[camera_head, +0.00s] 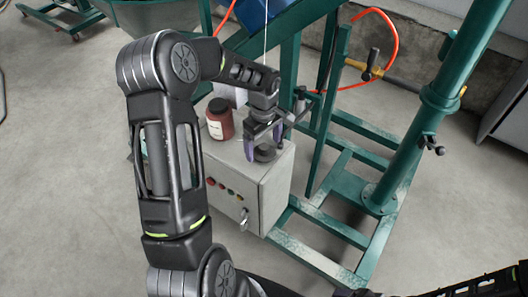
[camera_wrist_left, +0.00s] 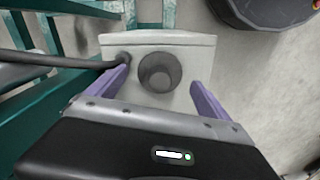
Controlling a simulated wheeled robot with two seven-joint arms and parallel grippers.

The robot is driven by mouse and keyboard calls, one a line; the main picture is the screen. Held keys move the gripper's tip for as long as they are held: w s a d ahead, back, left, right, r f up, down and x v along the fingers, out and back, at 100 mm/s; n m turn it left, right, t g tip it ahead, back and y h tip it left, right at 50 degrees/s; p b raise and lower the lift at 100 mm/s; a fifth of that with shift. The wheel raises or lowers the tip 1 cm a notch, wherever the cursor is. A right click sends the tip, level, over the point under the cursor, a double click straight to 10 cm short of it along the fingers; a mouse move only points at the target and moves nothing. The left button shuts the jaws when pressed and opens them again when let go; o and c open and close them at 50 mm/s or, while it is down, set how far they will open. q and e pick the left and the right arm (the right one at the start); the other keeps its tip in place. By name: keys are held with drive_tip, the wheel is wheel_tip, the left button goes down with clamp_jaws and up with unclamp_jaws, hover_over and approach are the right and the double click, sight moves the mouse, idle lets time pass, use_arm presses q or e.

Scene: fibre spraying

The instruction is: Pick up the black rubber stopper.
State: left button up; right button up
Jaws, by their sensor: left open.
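The black rubber stopper (camera_head: 265,154) stands on the top of a grey control box (camera_head: 268,190). In the left wrist view the stopper (camera_wrist_left: 160,73) is a dark grey, round, tapered piece seen from above. My left gripper (camera_head: 264,143) points down over it in the head view. In the left wrist view the open purple fingers of my left gripper (camera_wrist_left: 160,80) are on either side of the stopper, with a gap visible on both sides. Whether the fingertips are level with the stopper is hard to tell. My right gripper is not in view.
A reddish-brown jar (camera_head: 220,119) with a white label stands on the box, left of my left gripper. A green steel frame (camera_head: 345,180) rises behind and right of the box. An orange hose (camera_head: 396,40) hangs behind. Floor left of the box is clear.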

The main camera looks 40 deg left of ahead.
sight(264, 146)
use_arm(q)
drive_tip(key=shift+f, duration=0.8)
drive_tip(key=c, duration=1.4)
wheel_tip(264, 146, up, 10)
drive_tip(key=shift+r+p, duration=0.1)
drive_tip(key=shift+p, duration=0.2)
